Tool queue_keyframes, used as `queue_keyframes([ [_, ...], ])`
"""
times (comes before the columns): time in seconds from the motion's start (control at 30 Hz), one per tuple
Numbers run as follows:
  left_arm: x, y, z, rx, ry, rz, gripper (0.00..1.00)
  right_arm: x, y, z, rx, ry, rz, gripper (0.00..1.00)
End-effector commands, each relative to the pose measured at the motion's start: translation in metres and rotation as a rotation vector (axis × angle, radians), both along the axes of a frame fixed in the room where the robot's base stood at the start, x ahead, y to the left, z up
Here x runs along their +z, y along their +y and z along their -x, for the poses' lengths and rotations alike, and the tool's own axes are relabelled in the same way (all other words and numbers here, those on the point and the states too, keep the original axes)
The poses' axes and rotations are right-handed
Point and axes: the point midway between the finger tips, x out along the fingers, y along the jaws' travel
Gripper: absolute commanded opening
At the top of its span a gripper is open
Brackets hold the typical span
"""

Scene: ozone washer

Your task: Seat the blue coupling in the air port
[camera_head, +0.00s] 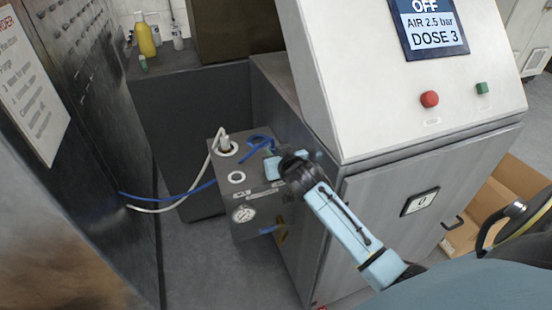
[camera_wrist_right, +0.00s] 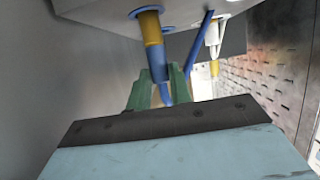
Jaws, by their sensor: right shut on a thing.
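My right gripper (camera_head: 270,166) reaches over the top of the grey port box (camera_head: 236,205). In the right wrist view its green fingers (camera_wrist_right: 158,95) are closed around the lower end of the blue coupling (camera_wrist_right: 157,72), which has a yellow band. The coupling's far end meets a blue-ringed port (camera_wrist_right: 146,12), taken to be the air port. I cannot tell how deep it sits. A blue hose (camera_head: 196,190) runs to the box and loops beside the gripper. In the head view the gripper hides the coupling. My left gripper is not in view.
A white hose (camera_head: 165,209) runs into a white-ringed port (camera_head: 228,149); another white ring (camera_head: 237,177) is empty. A gauge (camera_head: 243,214) is on the box front. The sloped control cabinet (camera_head: 380,110) stands close to my right arm. A perforated panel (camera_head: 85,75) stands left.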

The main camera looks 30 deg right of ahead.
Motion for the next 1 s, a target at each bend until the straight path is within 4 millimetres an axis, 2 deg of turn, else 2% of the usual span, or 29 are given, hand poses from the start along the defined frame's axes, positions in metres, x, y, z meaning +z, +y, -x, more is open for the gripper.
queue_keyframes([
  [0.03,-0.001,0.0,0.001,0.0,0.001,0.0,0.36,-0.018,0.002,0.006,-0.003,0.043,-0.01,0.0],
  [0.1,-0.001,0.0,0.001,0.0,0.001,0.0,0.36,-0.019,0.002,0.007,-0.003,0.046,-0.011,0.0],
  [0.13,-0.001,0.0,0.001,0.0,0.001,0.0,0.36,-0.02,0.003,0.007,-0.003,0.046,-0.012,0.22],
  [0.3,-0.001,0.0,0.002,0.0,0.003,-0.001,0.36,-0.016,0.002,0.006,-0.002,0.039,-0.011,0.42],
  [0.67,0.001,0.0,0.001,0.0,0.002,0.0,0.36,-0.011,0.002,0.008,-0.002,0.031,-0.007,0.42],
  [0.87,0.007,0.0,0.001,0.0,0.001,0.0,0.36,0.001,0.008,0.033,-0.001,0.03,-0.007,0.42],
  [1.0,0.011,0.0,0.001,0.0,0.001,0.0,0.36,0.011,0.014,0.059,-0.002,0.03,-0.006,0.42],
])
